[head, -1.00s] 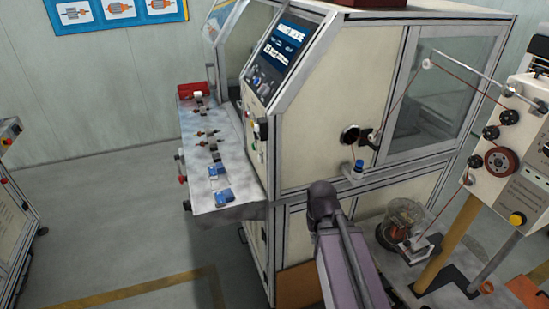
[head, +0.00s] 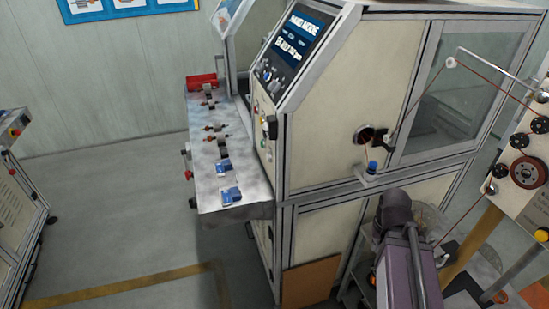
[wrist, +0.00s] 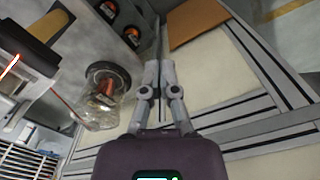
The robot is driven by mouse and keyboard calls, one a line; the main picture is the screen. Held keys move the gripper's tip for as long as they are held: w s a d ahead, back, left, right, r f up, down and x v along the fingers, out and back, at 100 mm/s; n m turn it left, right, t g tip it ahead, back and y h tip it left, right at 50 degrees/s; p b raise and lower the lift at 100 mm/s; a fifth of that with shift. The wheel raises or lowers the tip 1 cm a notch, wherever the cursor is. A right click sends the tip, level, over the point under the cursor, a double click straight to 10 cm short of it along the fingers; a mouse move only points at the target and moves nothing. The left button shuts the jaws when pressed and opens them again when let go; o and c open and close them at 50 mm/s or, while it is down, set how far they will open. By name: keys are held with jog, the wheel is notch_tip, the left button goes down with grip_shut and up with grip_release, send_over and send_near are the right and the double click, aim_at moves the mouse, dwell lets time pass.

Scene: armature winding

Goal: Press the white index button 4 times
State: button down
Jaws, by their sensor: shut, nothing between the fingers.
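The winding machine (head: 325,115) stands in the middle of the head view. A control panel (head: 292,48) with a lit screen is on its sloping front, and several small buttons and knobs (head: 268,124) sit on the narrow face below. The white index button is too small to pick out among them. My gripper (wrist: 158,68) shows in the wrist view with its two grey fingers together and nothing between them. It points toward the lower side of a machine frame, well apart from the buttons. In the head view my arm hides the gripper.
A work shelf (head: 204,178) with blue fixtures, small armatures and a red bin (head: 202,82) juts from the machine's left side. A wire stand (head: 520,205) with pulleys is at right, its wire running to the machine. Open floor (head: 110,215) lies left.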

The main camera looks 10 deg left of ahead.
jog(key=w+a+r+n+t+h, duration=0.2)
jog(key=w+a+r+t, duration=0.1)
jog(key=a, duration=0.8)
jog(key=w+a+r+n+t+h, duration=0.2)
jog(key=w+a+r+n+t, duration=0.1)
jog(key=a, duration=0.8)
jog(key=w+a+r+n+t+h, duration=0.2)
jog(key=w+a+n, duration=0.1)
jog(key=a, duration=0.9)
jog(key=shift+w+r+t+h+p, duration=0.3)
jog(key=shift+w+r+t+p, duration=0.1)
jog(key=shift+w, duration=0.4)
jog(key=n+t+y+b, duration=0.1)
jog(key=n+t+y, duration=0.1)
jog(key=t, duration=0.1)
send_near(268, 157)
jog(key=w+a+f, duration=0.3)
jog(key=a+f, duration=0.2)
jog(key=a, duration=0.3)
jog(key=shift+s+d+f, duration=0.15)
jog(key=shift+s, duration=0.05)
jog(key=shift+d, duration=0.1)
jog(key=w+d, duration=0.4)
jog(key=d, duration=0.3)
jog(key=shift+w+d, duration=0.2)
jog(key=shift+w, duration=0.05)
jog(key=shift+w+d, duration=0.35)
jog(key=shift+d, duration=0.4)
